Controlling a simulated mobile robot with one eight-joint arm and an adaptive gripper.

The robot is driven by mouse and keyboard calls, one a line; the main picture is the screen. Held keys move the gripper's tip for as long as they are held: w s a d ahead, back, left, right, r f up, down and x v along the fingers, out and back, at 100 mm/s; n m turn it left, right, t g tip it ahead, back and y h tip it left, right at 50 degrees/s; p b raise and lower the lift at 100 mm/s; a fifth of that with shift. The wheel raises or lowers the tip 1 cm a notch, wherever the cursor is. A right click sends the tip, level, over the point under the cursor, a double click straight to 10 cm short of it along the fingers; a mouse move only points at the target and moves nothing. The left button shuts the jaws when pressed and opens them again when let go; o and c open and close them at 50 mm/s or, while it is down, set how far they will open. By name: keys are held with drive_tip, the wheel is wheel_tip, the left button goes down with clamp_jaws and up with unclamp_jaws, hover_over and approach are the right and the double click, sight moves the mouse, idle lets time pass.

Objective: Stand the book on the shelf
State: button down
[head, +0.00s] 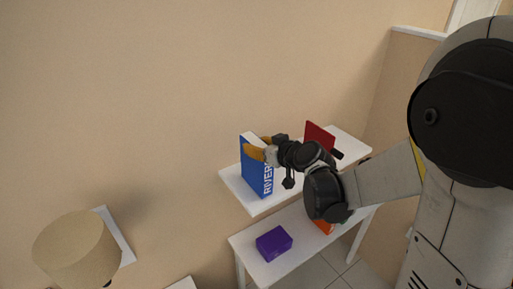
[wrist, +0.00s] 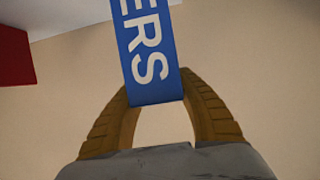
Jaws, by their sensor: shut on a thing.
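A blue book (head: 255,175) with white lettering is upright over the left part of the white shelf (head: 239,192). I cannot tell whether its lower edge touches the shelf. My gripper (head: 258,148) is shut on the book, its orange-brown fingers at the upper part. In the wrist view the book's blue spine (wrist: 149,50) with the letters "ERS" runs up from between the fingertips of my gripper (wrist: 155,98). The book's lower end is out of the wrist view.
A red book (head: 319,137) stands farther right on the shelf, partly behind my arm; red also shows in the wrist view (wrist: 14,55). A purple box (head: 273,243) and an orange object (head: 323,227) are on the white table (head: 246,253) below. A lampshade (head: 76,250) is at lower left.

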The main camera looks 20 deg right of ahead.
drive_tip(key=shift+f, duration=0.3)
drive_tip(key=shift+f, duration=0.15)
drive_tip(key=c, duration=0.9)
unclamp_jaws()
drive_tip(key=shift+c, duration=0.2)
